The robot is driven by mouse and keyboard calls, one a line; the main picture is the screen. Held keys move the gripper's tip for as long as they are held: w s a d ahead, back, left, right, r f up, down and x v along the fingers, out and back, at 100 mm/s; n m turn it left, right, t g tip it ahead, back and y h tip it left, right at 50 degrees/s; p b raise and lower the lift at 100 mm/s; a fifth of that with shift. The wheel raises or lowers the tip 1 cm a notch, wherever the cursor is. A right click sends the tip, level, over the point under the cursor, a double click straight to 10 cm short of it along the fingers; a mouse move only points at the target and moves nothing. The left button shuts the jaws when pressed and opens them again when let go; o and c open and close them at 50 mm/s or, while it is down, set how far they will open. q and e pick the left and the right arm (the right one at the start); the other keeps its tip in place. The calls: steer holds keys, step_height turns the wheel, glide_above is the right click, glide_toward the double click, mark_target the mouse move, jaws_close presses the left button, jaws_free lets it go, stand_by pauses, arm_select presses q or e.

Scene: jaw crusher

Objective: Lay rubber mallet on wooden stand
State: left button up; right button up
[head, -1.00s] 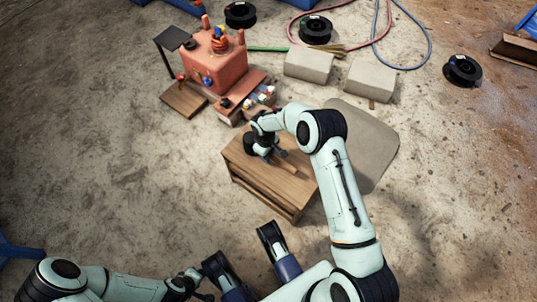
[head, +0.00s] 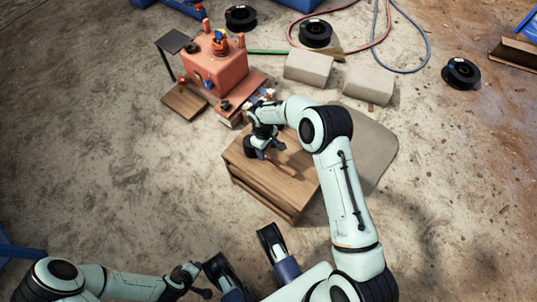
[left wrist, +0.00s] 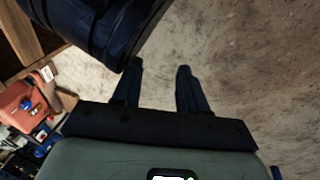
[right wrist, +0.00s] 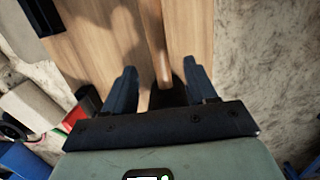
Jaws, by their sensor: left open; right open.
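The wooden stand (head: 272,188) is a low brown box on the concrete floor in the head view. The rubber mallet lies on its top; its wooden handle (right wrist: 154,45) and black head (right wrist: 168,96) show in the right wrist view. My right gripper (right wrist: 162,72) is open, with its fingers apart on either side of the mallet and not closed on it. In the head view my right gripper (head: 265,152) is over the stand top and hides most of the mallet. My left gripper (left wrist: 157,68) is open and empty above bare floor.
A red jaw crusher (head: 213,68) stands behind the stand, with small items on its ledge. Two pale blocks (head: 308,66), black spools (head: 461,71) and hoses lie at the back. A grey mat (head: 375,145) lies right of the stand. Floor at left is clear.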

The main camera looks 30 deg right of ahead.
arm_select(q)
steer(key=shift+w+d+r+t+p, duration=0.15)
steer(key=shift+w+r+t+p, duration=0.35)
steer(key=shift+w+r, duration=0.7)
arm_select(e)
steer(key=r, duration=0.5)
steer(key=shift+w+a+r, duration=0.1)
steer(key=shift+w+r, duration=0.2)
steer(key=shift+r, duration=0.1)
arm_select(q)
steer(key=shift+s, duration=0.1)
arm_select(e)
steer(key=shift+s, duration=0.1)
